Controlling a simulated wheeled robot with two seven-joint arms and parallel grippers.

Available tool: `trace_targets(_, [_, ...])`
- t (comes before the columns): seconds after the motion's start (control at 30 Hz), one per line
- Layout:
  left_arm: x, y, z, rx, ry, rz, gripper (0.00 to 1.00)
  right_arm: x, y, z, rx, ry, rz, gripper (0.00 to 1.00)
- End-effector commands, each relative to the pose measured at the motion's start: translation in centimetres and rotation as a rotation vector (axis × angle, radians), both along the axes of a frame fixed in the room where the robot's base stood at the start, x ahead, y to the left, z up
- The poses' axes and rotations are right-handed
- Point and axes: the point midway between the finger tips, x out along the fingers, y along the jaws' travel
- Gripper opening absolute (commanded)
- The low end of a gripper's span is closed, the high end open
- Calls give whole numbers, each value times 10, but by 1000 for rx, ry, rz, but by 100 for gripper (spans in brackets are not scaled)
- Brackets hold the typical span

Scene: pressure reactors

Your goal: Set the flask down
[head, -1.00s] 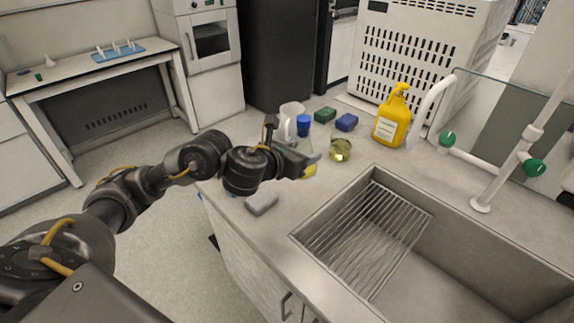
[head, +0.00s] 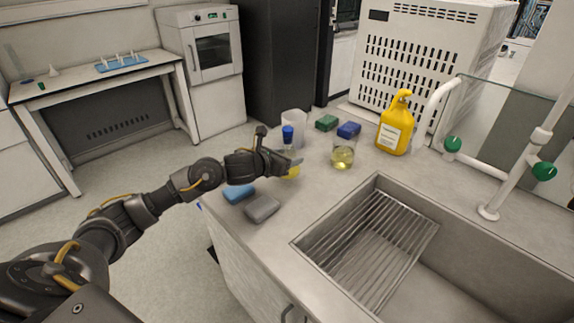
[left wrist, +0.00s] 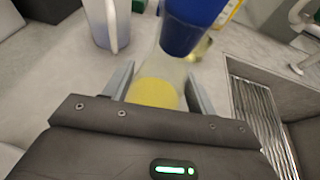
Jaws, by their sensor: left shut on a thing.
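A clear flask (head: 291,172) with a blue cap and yellow liquid is at the far left part of the grey counter (head: 300,208). My left gripper (head: 287,161) is shut on its body, with the cap above the fingers. In the left wrist view the flask (left wrist: 155,92) sits between the two fingers, its blue cap (left wrist: 190,25) leaning toward the top right. Whether the flask's base touches the counter cannot be told; the gripper hides part of it. My right gripper is not in view.
A beaker with yellow liquid (head: 342,157) stands right of the flask; a white jug (head: 296,120) stands behind it. A blue sponge (head: 239,192) and a grey sponge (head: 262,208) lie nearer. A yellow bottle (head: 396,125) and the sink (head: 375,178) are to the right.

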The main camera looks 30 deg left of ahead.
Motion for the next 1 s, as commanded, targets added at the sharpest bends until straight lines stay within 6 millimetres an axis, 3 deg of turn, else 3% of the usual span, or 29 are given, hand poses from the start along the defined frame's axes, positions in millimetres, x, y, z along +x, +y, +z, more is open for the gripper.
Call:
trace_targets(0.2, [0, 0, -27, -2, 3, 1, 28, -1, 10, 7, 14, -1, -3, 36])
trace_targets(0.4, [0, 0, -30, -1, -1, 0, 28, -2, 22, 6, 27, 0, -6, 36])
trace_targets(0.6, [0, 0, -33, -1, 0, 0, 28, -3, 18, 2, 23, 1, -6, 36])
trace_targets(0.63, [0, 0, -33, -1, 1, 0, 61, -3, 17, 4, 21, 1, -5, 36])
trace_targets(0.7, [0, 0, -32, 0, 2, 0, 70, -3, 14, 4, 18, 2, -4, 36])
trace_targets(0.8, [0, 0, -32, 0, 2, 0, 79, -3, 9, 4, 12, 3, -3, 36])
trace_targets(1.0, [0, 0, -32, 0, 2, 0, 79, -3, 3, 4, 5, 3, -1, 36])
